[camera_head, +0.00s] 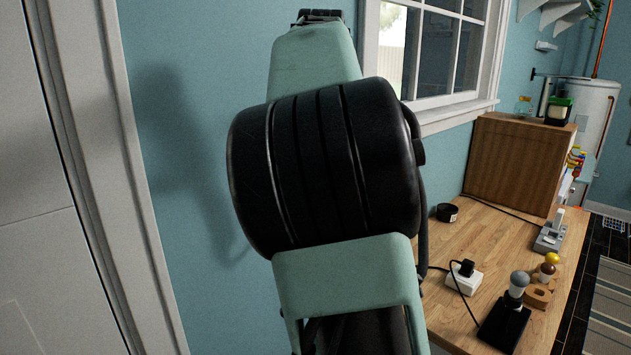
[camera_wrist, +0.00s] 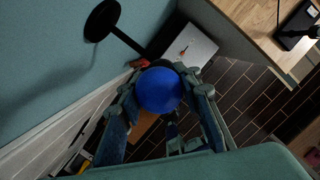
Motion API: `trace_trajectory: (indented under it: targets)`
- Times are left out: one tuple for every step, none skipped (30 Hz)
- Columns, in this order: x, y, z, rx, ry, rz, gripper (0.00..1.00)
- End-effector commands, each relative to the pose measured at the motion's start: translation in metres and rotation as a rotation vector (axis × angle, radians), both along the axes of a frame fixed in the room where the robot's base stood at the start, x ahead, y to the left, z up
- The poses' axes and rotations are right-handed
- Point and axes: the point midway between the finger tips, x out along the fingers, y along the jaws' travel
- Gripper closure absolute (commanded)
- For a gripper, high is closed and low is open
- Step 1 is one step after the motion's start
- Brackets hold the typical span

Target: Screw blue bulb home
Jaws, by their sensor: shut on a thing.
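The round blue bulb (camera_wrist: 158,91) is in the wrist view, between the fingers of my gripper (camera_wrist: 164,88), which is shut on it. Its base is hidden behind its globe. Below it in the wrist view is dark tiled floor, so I hold it away from the worktop. The head view does not show my gripper or the blue bulb; my arm blocks the middle. On the wooden worktop (camera_head: 500,255) a black base (camera_head: 504,328) carries a grey bulb (camera_head: 518,282). I cannot tell which socket is meant for the blue bulb.
A wooden block (camera_head: 538,297) with a yellow-topped bulb (camera_head: 551,259) stands beside the black base. A white socket box (camera_head: 464,281) with a black plug is to its left. A wooden cabinet (camera_head: 520,165) stands behind. A black disc on a pole (camera_wrist: 103,20) is near the wall.

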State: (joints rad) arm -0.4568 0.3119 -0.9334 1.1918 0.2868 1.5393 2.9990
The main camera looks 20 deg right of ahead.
Motion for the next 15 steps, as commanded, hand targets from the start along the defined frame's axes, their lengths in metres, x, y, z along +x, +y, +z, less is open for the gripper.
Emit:
trace_trajectory:
  targets:
    - [0.0014,-0.0008,-0.0007,-0.004,-0.002,-0.013,1.0]
    - [0.0013,-0.0007,-0.0008,-0.003,-0.001,-0.02,1.0]
    - [0.0012,-0.0009,-0.0011,-0.003,0.0,-0.031,1.0]
    - [0.0012,-0.0007,-0.0012,-0.003,0.0,-0.039,1.0]
    - [0.0011,-0.0011,-0.001,-0.005,-0.001,-0.046,1.0]
    - [0.0011,-0.0006,-0.0004,-0.005,-0.003,-0.055,1.0]
    - [0.0011,-0.0005,-0.0002,-0.007,-0.003,-0.063,1.0]
    - [0.001,-0.0001,0.0003,-0.008,-0.004,-0.069,1.0]
    - [0.0009,0.0005,0.0012,-0.007,-0.004,-0.079,1.0]
    - [0.0006,-0.0006,0.001,-0.007,-0.001,-0.092,1.0]
    - [0.0008,-0.0005,0.0006,-0.006,0.001,-0.103,1.0]
    - [0.0006,-0.0009,0.0005,-0.006,0.001,-0.116,1.0]
    - [0.0007,-0.0009,0.0004,-0.006,0.001,-0.125,1.0]
    - [0.0007,-0.0008,0.0004,-0.006,0.001,-0.134,1.0]
    - [0.0007,-0.0005,0.0008,-0.006,-0.001,-0.143,1.0]
